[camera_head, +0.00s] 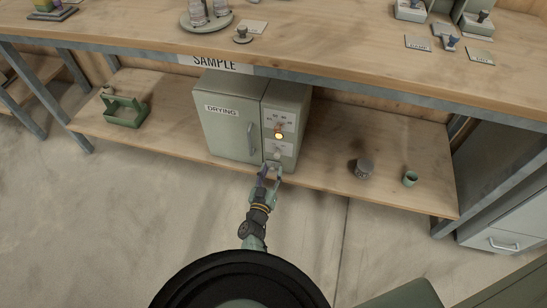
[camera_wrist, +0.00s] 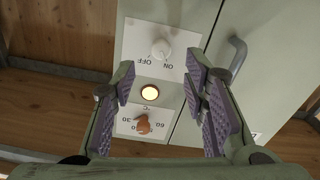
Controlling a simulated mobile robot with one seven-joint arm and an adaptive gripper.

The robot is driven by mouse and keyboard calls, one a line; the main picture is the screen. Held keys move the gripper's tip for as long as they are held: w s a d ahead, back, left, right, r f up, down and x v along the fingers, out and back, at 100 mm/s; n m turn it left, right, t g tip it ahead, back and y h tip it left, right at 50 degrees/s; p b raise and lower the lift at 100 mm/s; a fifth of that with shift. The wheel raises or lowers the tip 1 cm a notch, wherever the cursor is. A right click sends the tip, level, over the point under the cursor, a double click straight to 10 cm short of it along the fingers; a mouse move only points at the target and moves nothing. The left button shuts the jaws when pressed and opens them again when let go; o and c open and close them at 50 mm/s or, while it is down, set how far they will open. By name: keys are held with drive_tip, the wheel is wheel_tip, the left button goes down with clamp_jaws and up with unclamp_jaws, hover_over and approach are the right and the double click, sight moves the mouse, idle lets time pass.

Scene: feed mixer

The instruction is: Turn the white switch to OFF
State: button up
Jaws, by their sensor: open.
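The white switch (camera_wrist: 161,49) is a round knob on a pale plate marked OFF and ON, upside down in the wrist view. I cannot tell clearly which mark it points to. The plate is on the front panel of the grey-green DRYING cabinet (camera_head: 229,128). My gripper (camera_wrist: 160,74) is open and empty, with purple pads either side of the panel. In the wrist view the switch appears just beyond and between its fingertips, with no visible contact.
A lit yellow lamp (camera_wrist: 150,93) and an orange dial (camera_wrist: 142,124) share the panel. The door handle (camera_head: 250,138) stands out beside it. The shelf holds a green carrier (camera_head: 124,112), a tin (camera_head: 362,169) and a green cup (camera_head: 410,178). The tabletop (camera_head: 330,62) overhangs the cabinet.

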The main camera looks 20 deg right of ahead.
sight(276, 157)
drive_tip(key=b+x, duration=0.3)
drive_tip(key=x, duration=0.3)
drive_tip(key=shift+w+d+f, duration=0.1)
drive_tip(key=shift+f, duration=0.1)
drive_tip(key=shift+w+d+r+b, duration=0.2)
drive_tip(key=shift+w+d+b, duration=0.2)
drive_tip(key=shift+w, duration=0.2)
drive_tip(key=shift+c, duration=0.2)
clamp_jaws()
